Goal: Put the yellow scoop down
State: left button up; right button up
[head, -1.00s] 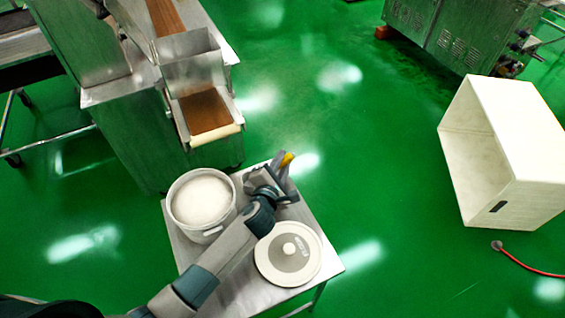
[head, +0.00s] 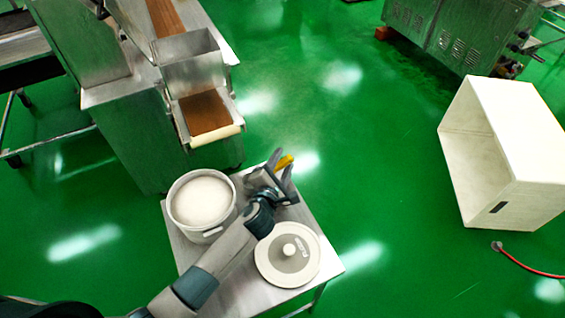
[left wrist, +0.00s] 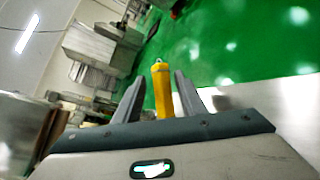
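The yellow scoop (head: 285,161) shows at the far corner of the small steel table (head: 240,290). Its yellow handle (left wrist: 162,90) stands between the fingers of my left gripper (head: 281,168) in the left wrist view. The fingers are spread, with a gap beside the handle, so the gripper is open around it. The rest of the scoop is hidden behind the gripper, and I cannot tell exactly how it rests on the table. My right gripper is not in view.
A white tub (head: 202,200) filled with white material stands on the table left of my arm. A round lid (head: 288,254) with a knob lies to the right. A steel machine (head: 140,130) stands behind the table. A large white box (head: 505,150) is on the green floor at right.

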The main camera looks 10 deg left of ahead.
pick_arm(q)
jog(key=v, duration=1.1)
jog(key=shift+s, duration=0.4)
jog(key=shift+r, duration=0.1)
